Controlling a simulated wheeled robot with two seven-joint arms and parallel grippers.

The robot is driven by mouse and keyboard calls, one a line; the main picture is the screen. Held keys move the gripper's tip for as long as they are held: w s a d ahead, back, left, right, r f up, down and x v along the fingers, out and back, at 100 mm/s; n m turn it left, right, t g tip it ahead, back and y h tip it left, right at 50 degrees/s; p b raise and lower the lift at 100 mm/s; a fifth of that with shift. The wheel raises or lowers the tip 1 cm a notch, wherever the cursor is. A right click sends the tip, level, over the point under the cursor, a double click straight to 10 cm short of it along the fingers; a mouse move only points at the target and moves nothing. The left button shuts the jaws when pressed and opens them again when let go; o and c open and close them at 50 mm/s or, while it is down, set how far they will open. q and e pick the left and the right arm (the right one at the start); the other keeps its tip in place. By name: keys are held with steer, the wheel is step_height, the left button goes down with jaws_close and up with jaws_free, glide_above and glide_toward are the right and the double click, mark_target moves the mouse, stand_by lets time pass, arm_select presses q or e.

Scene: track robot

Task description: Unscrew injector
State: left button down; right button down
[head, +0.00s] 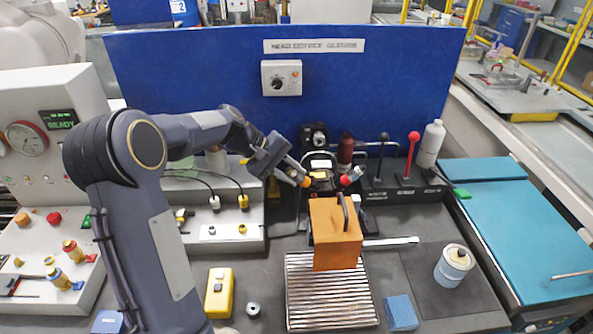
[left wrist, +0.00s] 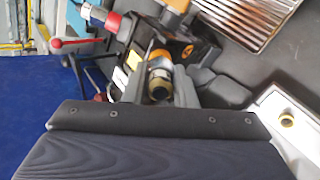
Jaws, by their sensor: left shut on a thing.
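My left gripper (head: 300,180) reaches in from the left to the black fixture (head: 320,182) at the middle of the bench. In the left wrist view its two fingers (left wrist: 160,82) are shut around a brass and silver cylinder, which looks like the injector (left wrist: 160,76). The injector's far end is by the black fixture, which also shows in that view (left wrist: 200,62). Whether its thread is still engaged cannot be told. In the head view the fingers and fixture mostly hide it. My right gripper is in neither view.
An orange block (head: 335,235) with a dark handle stands just in front of the fixture, over a slatted metal tray (head: 330,300). A red-knobbed lever (head: 412,155) stands behind right.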

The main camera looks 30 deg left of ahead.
arm_select(q)
steer(key=shift+n, duration=1)
steer(key=n, duration=0.8)
steer(key=shift+n, duration=0.3)
steer(key=n, duration=0.3)
steer(key=shift+n, duration=0.4)
steer(key=shift+n, duration=0.5)
steer(key=n, duration=0.4)
steer(key=shift+n, duration=0.3)
